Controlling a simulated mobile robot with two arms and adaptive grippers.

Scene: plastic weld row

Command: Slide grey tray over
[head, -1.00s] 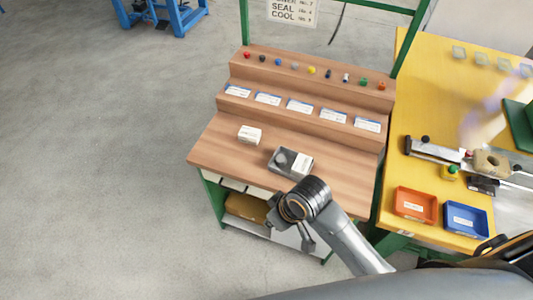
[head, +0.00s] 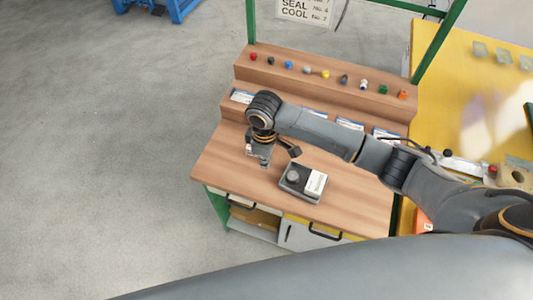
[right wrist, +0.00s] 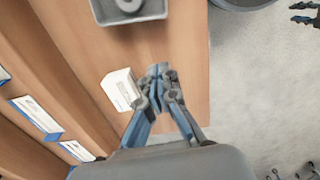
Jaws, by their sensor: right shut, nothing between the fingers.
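The grey tray (head: 287,188) sits on the wooden bench, right of its middle and towards the front edge. It holds a round grey piece and a white labelled block. Part of the tray (right wrist: 98,14) shows at the top of the right wrist view. My right gripper (head: 265,162) hangs over the bench to the left of the tray, apart from it. In the right wrist view its fingertips (right wrist: 158,70) are together with nothing between them.
A stepped shelf (head: 310,92) with coloured knobs and label cards runs along the bench's back. A yellow table (head: 440,75) adjoins on the right. The bench's left front is clear.

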